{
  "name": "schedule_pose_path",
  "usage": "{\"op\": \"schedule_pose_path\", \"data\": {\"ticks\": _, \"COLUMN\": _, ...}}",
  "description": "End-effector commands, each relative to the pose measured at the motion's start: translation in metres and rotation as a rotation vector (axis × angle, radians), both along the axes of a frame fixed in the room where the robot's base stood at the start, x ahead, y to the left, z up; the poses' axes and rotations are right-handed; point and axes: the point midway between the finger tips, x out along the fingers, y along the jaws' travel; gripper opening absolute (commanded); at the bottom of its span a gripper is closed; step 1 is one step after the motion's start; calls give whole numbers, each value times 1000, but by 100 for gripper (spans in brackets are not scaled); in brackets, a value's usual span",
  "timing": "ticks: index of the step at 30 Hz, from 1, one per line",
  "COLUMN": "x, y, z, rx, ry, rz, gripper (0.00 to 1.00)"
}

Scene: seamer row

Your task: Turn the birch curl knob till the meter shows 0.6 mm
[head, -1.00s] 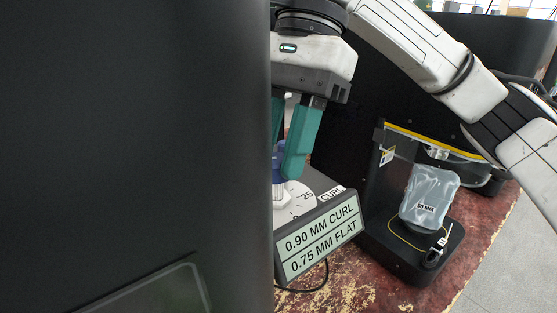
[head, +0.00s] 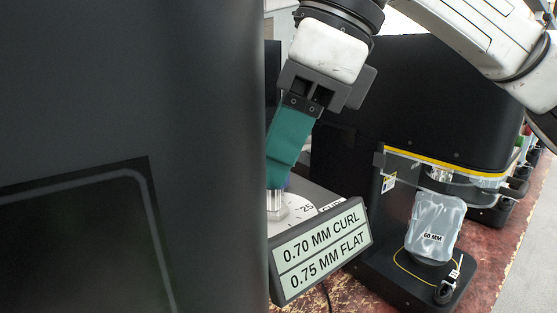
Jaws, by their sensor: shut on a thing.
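The meter (head: 320,252) faces me and reads 0.70 MM CURL on its top line and 0.75 MM FLAT below. Behind it is a white dial (head: 304,208) with the number 25 showing, partly cut off by the black panel on the left. The fingers overlap from this side, and most of the knob is hidden. The birch marking cannot be seen.
A large black panel (head: 130,90) fills the left of the view, close to me. To the right stands a black seamer (head: 425,105) with a yellow stripe and a bagged can (head: 434,228) marked 60 MM on its base. The red worn bench (head: 490,275) is bare at the right.

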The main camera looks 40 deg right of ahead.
Motion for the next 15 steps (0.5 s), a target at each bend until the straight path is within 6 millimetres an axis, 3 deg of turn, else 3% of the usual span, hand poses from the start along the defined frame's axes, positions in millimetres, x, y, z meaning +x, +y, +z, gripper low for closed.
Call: {"op": "schedule_pose_path", "data": {"ticks": 15, "x": -1, "y": 1, "z": -1, "rx": -2, "ry": -1, "rz": -344, "gripper": 2}}
